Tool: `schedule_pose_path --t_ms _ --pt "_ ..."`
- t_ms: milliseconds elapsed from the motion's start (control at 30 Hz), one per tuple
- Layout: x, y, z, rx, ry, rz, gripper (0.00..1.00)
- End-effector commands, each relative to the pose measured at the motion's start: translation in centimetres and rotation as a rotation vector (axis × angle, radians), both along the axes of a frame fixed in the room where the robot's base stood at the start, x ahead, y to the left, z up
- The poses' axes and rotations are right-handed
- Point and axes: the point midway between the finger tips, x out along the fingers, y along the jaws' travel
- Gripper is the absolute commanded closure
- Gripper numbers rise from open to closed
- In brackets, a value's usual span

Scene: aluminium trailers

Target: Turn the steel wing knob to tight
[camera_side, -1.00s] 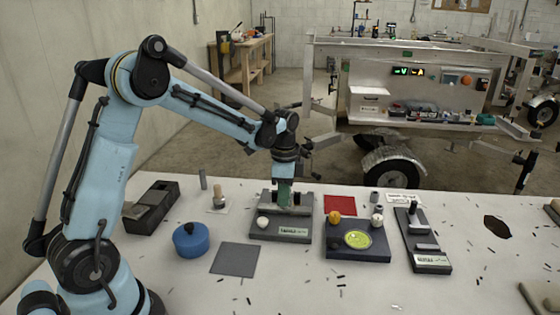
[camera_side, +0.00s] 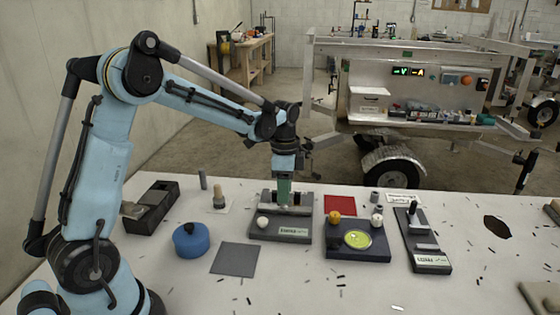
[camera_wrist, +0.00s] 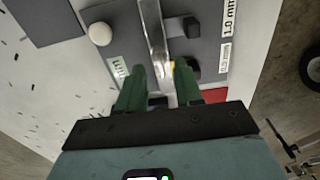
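My gripper (camera_side: 284,203) points down over a dark grey fixture (camera_side: 268,236) with a white ball knob and a label. Its two green fingers also show in the wrist view (camera_wrist: 162,75), with a gap between them. A shiny steel bar (camera_wrist: 154,35) runs up the picture from that gap; I cannot tell whether it is the wing knob or whether a finger touches it. A yellow spot and a dark round part show beside the right finger. The base of the bar is partly hidden by the fingers.
A blue round container (camera_side: 191,241) and a grey square mat (camera_side: 235,260) lie left and front of the fixture. A dark block with a yellow-green dish (camera_side: 358,239) stands close on its right. A red square (camera_side: 340,205) lies behind that block. Small dark scraps dot the white table.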

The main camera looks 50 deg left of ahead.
Motion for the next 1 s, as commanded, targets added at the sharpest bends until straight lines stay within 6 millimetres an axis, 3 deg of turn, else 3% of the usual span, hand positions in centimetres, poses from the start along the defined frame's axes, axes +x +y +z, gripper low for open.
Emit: schedule_pose_path --t_ms 300,500,700,1000 --pt "0.0 0.0 6.0 0.000 0.000 0.000 0.65" --pt "0.0 0.0 8.8 -0.001 -0.001 -0.001 0.65" --pt "0.0 0.0 10.1 -0.001 -0.001 -0.001 0.65" --pt "0.0 0.0 10.2 -0.001 -0.001 -0.001 0.65"
